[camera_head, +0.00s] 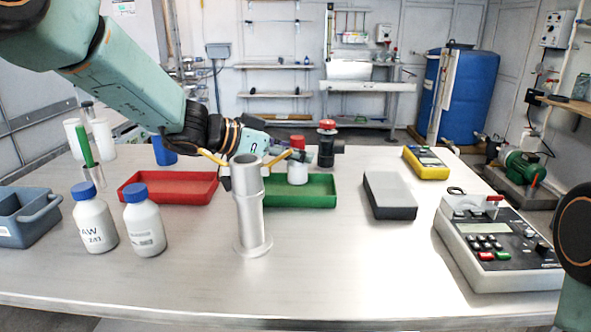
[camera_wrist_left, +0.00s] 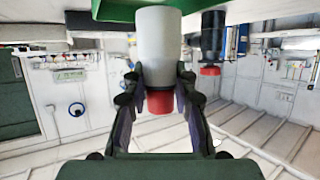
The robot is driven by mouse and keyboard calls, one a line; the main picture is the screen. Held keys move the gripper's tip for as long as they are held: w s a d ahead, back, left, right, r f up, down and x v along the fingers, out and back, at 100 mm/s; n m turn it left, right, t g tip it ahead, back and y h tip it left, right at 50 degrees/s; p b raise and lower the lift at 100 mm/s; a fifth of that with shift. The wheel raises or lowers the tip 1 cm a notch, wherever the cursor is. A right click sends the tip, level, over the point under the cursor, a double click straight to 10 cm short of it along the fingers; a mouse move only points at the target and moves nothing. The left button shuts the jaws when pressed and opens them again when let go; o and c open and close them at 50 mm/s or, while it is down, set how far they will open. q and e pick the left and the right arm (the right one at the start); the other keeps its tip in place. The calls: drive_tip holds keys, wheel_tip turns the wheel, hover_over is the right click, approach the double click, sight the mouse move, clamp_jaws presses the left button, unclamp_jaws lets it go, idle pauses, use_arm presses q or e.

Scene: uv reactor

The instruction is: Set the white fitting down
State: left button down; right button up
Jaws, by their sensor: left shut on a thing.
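The white fitting (camera_head: 298,175) with a red top is at the green tray (camera_head: 322,204), upright in the head view. My left gripper (camera_head: 284,158) reaches it from the left and is shut on it. In the left wrist view, which looks upside down, the fitting's white body (camera_wrist_left: 158,45) sits between the two fingers (camera_wrist_left: 158,100), with the green tray (camera_wrist_left: 108,10) at the picture's top. Whether the fitting's base touches the tray floor, I cannot tell. My right gripper is out of view.
A metal post (camera_head: 250,215) on a round foot stands in front of my left gripper. A red tray (camera_head: 160,190) lies left, and a black fitting (camera_head: 326,150) with a red top stands behind. A grey block (camera_head: 389,195) is right. The front table area is clear.

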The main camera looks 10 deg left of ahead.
sight(296, 167)
use_arm(q)
drive_tip(key=shift+f, duration=1.45)
drive_tip(key=shift+b, duration=0.35)
drive_tip(key=shift+f+b, duration=0.2)
drive_tip(key=shift+b, duration=0.15)
drive_tip(key=c, duration=1.1)
unclamp_jaws()
drive_tip(key=shift+s+a+r+p, duration=0.1)
drive_tip(key=shift+r+p, duration=0.3)
drive_tip(key=shift+p, duration=0.2)
drive_tip(key=p+v, duration=0.1)
drive_tip(key=v, duration=0.8)
drive_tip(key=shift+s+a+r+p, duration=0.15)
drive_tip(key=shift+s+a+p, duration=0.15)
drive_tip(key=shift+p, duration=0.1)
drive_tip(key=shift+v, duration=0.85)
